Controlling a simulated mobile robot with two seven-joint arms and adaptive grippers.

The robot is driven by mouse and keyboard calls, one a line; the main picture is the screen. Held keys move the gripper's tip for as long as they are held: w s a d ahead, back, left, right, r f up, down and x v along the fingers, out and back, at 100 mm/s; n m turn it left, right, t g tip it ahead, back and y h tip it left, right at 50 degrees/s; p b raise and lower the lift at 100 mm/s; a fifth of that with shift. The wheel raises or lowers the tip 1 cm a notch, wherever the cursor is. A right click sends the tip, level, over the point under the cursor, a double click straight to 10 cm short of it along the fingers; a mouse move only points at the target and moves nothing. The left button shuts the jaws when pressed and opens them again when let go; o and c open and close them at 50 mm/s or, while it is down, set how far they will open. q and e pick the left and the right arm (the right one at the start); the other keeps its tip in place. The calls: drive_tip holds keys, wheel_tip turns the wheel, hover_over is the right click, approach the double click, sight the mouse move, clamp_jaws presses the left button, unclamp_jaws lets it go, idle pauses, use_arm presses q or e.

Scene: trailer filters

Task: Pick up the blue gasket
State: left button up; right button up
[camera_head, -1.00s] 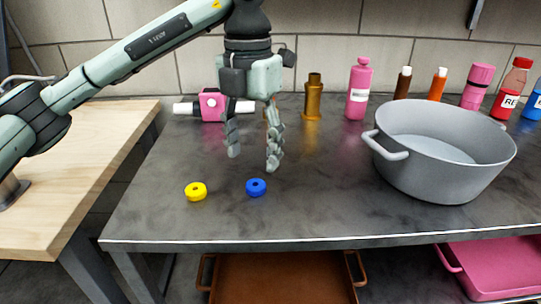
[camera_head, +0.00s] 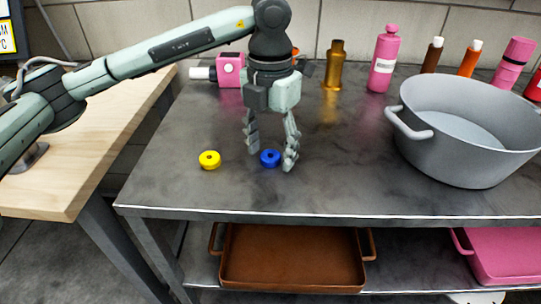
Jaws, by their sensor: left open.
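The blue gasket (camera_head: 270,159) is a small ring lying flat on the dark grey table (camera_head: 340,190). My left gripper (camera_head: 271,160) points down at it with fingers open. One finger is on the left of the gasket and the other on its right, near table height. I cannot tell whether either finger touches it. A yellow gasket (camera_head: 209,160) lies on the table to the left of the blue one. My right gripper is not in view.
A large grey pot (camera_head: 465,150) stands on the right. A pink device (camera_head: 230,70), a brass-coloured cylinder (camera_head: 334,66) and a pink bottle (camera_head: 383,60) stand at the back. A brown tray (camera_head: 290,283) sits on the shelf below. The table's front middle is clear.

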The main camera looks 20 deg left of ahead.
use_arm(q)
drive_tip(key=c, duration=0.9)
drive_tip(key=shift+o, duration=0.2)
drive_tip(key=shift+r, duration=0.2)
